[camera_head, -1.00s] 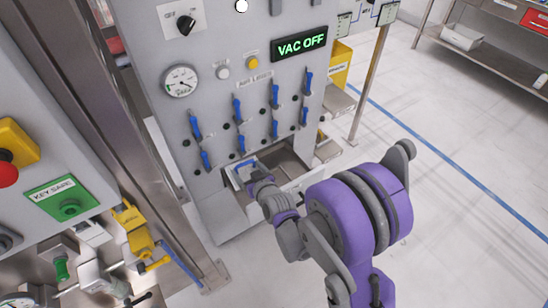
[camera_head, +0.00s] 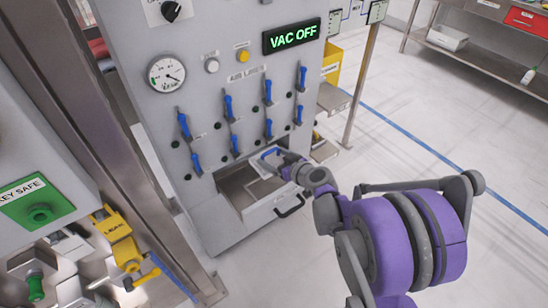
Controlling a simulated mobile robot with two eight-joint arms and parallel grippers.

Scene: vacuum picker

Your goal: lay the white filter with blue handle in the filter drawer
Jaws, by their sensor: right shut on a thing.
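The white filter with blue handle (camera_head: 266,165) shows at the drawer's back right, partly hidden by my right gripper. My right gripper (camera_head: 283,168) is shut on it. The filter drawer (camera_head: 262,211) is pulled out below the blue levers, with a black handle (camera_head: 290,205) on its front. The left part of its inside looks bare. The filter is over the right part; I cannot tell whether it touches the drawer floor. My left gripper is not in view.
The grey panel (camera_head: 215,105) with several blue levers rises right behind the drawer. Its display (camera_head: 291,37) reads VAC OFF. A steel post (camera_head: 362,75) stands at right. A green key safe (camera_head: 38,205) and yellow lever (camera_head: 118,238) are at left. The floor at right is clear.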

